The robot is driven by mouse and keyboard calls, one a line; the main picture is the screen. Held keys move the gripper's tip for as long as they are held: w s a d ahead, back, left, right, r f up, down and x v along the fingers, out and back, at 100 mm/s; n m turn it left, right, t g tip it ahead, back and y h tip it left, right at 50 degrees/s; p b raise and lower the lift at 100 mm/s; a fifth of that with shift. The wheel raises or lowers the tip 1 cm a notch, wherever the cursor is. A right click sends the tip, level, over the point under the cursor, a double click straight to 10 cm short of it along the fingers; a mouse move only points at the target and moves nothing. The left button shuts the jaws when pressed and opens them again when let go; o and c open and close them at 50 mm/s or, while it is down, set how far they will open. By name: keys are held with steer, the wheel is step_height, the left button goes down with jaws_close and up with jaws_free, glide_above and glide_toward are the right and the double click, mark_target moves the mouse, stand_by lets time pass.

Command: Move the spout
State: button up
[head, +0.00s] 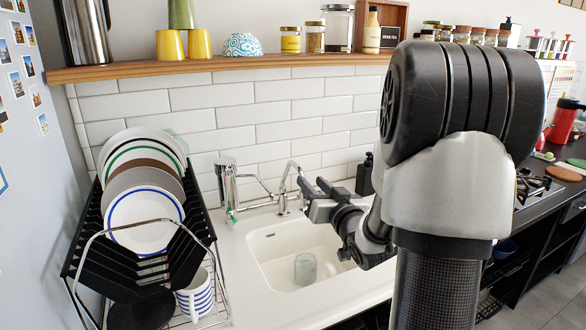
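The chrome tap (283,195) stands behind the sink, and its arched spout (291,167) rises at the back edge in the head view. My gripper (311,184) is just to the right of the spout, above the back of the sink. Its two dark fingers look apart, with nothing seen between them. The gripper looks close to the spout, but I cannot tell whether they touch. My arm hides part of the sink's right side.
A white sink (270,245) holds a clear glass (305,268). A chrome cylinder with a thin pipe (227,185) stands left of the tap. A black dish rack (85,245) with plates and a striped mug (195,296) is at left. A dark bottle (364,176) stands behind my gripper.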

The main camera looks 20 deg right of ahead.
mark_target(295, 162)
steer(key=w, duration=0.9)
steer(key=w+b, duration=0.1)
steer(key=w, duration=0.3)
steer(key=shift+w+d, duration=0.25)
steer(key=shift+c, duration=0.6)
